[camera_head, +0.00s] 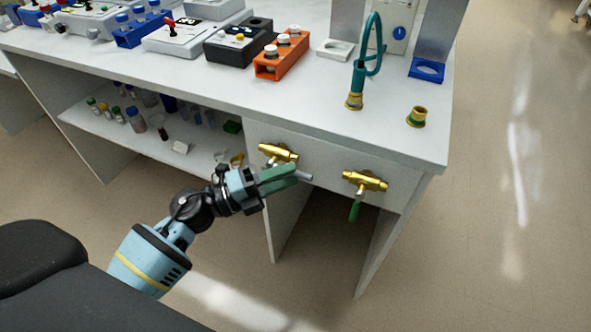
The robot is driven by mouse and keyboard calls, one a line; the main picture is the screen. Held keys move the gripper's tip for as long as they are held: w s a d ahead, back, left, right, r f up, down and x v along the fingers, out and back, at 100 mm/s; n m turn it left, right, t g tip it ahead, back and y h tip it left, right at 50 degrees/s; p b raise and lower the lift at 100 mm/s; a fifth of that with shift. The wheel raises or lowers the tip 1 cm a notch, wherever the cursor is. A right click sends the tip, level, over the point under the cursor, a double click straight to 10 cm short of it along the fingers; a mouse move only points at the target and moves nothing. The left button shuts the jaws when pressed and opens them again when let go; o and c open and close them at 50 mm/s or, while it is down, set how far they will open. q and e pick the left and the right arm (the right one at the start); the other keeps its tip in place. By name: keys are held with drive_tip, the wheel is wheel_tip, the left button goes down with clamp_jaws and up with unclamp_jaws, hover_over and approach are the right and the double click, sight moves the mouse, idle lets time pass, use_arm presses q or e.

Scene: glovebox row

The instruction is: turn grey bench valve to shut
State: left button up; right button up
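Two brass valves are on the bench's front panel. The left one, the grey bench valve (278,153), has a grey lever (304,177) whose tip shows just right of my fingertips, pointing right and slightly down. The rest of this lever is mostly hidden by my gripper. My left gripper (290,175) is at the lever, below the valve body, with its green fingers on either side of it in the picture. I cannot tell whether they press on it. My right gripper is not in view.
The other brass valve (365,181) has a green lever (355,211) hanging down, close to the right. Above is the white benchtop (310,95) with a teal hose (374,45) and an orange rack (281,58). A shelf (105,125) with small bottles lies left.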

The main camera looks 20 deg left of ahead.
use_arm(q)
drive_tip(key=shift+x, duration=1.35)
drive_tip(key=shift+c, duration=0.2)
clamp_jaws()
